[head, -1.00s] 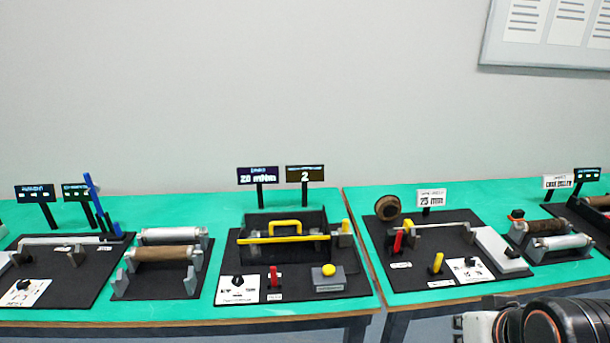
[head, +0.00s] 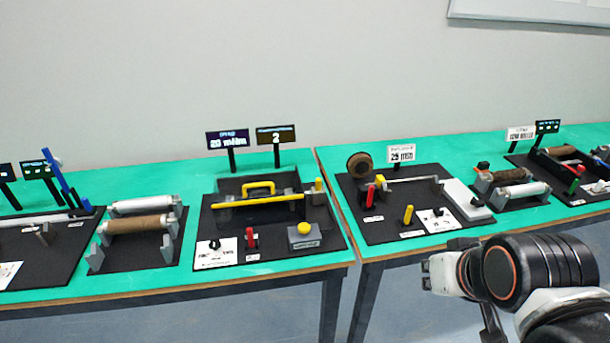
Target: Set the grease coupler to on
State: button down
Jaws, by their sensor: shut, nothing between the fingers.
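No label legible enough to read marks the grease coupler, so I cannot tell which control it is. The middle board (head: 270,262) has a black knob (head: 215,244) on a white plate, a red lever (head: 250,238) and a yellow button (head: 304,228) on a grey box. The right board (head: 375,233) has a red lever (head: 371,197), an upright yellow lever (head: 407,215) and a black knob (head: 437,212) on a white plate.
Two green-topped tables (head: 110,287) stand along a grey wall with a narrow gap between them. A roller stand (head: 137,225) and a board with a blue lever (head: 62,178) are at left. More roller stands (head: 521,190) are at right. Floor is clear in front.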

aim_at(318, 193)
jog(key=i+j+z, duration=0.15)
jog(key=i, duration=0.25)
jog(key=i+j+z, duration=0.15)
jog(key=i, duration=0.2)
jog(key=i+j+z, duration=0.1)
jog(key=i+j, duration=0.15)
jog(key=i, duration=0.1)
